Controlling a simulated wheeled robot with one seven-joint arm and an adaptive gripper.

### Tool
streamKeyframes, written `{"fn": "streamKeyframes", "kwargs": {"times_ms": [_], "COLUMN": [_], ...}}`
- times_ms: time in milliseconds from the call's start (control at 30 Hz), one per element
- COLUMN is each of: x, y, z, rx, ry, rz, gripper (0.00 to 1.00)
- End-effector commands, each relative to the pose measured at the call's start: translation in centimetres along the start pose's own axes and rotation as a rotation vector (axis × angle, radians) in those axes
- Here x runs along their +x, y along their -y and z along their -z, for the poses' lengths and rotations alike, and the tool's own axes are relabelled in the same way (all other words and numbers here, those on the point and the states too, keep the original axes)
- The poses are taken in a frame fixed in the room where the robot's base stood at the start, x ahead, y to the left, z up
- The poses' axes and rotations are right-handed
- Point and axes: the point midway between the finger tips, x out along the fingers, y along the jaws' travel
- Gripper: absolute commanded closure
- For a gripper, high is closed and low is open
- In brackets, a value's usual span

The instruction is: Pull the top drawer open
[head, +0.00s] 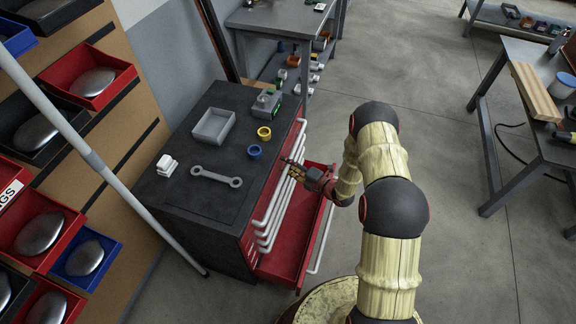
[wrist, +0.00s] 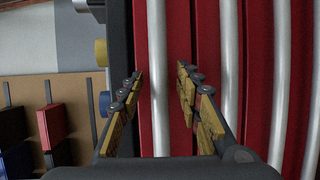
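The top drawer (wrist: 177,35) is a red front with a pale bar handle (wrist: 157,40) just under the cabinet's dark top. It appears shut. In the head view its handle (head: 300,132) is the uppermost of several stacked bars. My gripper (head: 291,167) is at the cabinet's drawer side, close to the handles. In the wrist view my gripper (wrist: 160,85) is open, and the top handle runs between its two fingers without visible contact. I cannot tell how deep the fingertips reach around the bar.
A lower drawer (head: 284,262) of the cabinet stands pulled out below my gripper. The dark cabinet top (head: 225,180) holds a grey tray (head: 213,126), a wrench (head: 216,177), yellow and blue rings and a small device. Open floor (head: 470,260) lies to the right.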

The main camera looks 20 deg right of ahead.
Motion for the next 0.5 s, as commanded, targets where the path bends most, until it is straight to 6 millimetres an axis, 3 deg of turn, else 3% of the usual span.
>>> {"fn": "streamKeyframes", "kwargs": {"times_ms": [100,500], "x": [-0.02,-0.04], "y": [-0.02,-0.02], "z": [-0.02,-0.03], "rx": [0.0,0.0], "ry": [0.0,0.0], "rz": [0.0,0.0], "gripper": [0.67,0.89]}}
